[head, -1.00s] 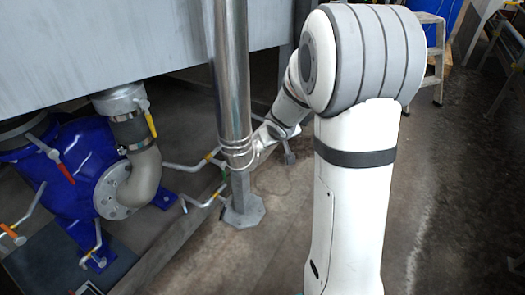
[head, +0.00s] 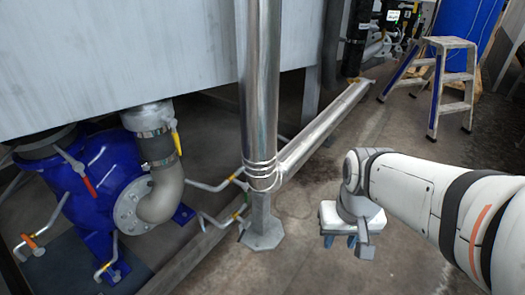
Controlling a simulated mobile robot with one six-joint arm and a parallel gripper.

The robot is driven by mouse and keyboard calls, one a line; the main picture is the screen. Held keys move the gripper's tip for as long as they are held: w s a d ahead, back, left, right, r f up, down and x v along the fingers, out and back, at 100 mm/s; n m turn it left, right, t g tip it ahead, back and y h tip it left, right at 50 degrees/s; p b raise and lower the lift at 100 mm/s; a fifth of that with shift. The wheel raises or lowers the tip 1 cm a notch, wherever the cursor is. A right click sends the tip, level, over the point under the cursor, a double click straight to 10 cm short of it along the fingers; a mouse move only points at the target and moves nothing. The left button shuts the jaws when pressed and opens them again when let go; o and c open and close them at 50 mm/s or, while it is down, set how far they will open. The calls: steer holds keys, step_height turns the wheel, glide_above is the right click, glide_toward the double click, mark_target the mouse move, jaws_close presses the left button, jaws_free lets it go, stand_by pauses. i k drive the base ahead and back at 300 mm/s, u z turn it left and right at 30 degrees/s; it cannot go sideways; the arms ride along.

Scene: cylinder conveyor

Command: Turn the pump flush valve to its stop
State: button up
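The blue pump (head: 95,195) stands at the left under a grey tank. Several valve levers sit on and around it: a red-handled lever (head: 78,172) at its top, a yellow-handled lever (head: 177,141) by the pipe collar, and orange-handled levers (head: 31,243) at the lower left. I cannot tell which is the flush valve. My gripper (head: 340,242) hangs over the floor right of the steel post, well apart from the pump.
A shiny vertical pipe (head: 259,90) stands between my gripper and the pump. Pipe stubs with small levers (head: 216,186) reach toward it. A low metal beam (head: 325,120) runs behind. A step ladder (head: 440,85) and blue drum stand at the back right. Floor around my gripper is clear.

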mark_target(243, 232)
steer(key=z, duration=1.25)
steer(key=k, duration=1.6)
steer(key=u, duration=0.75)
steer(key=i, duration=1)
steer(key=u, duration=0.05)
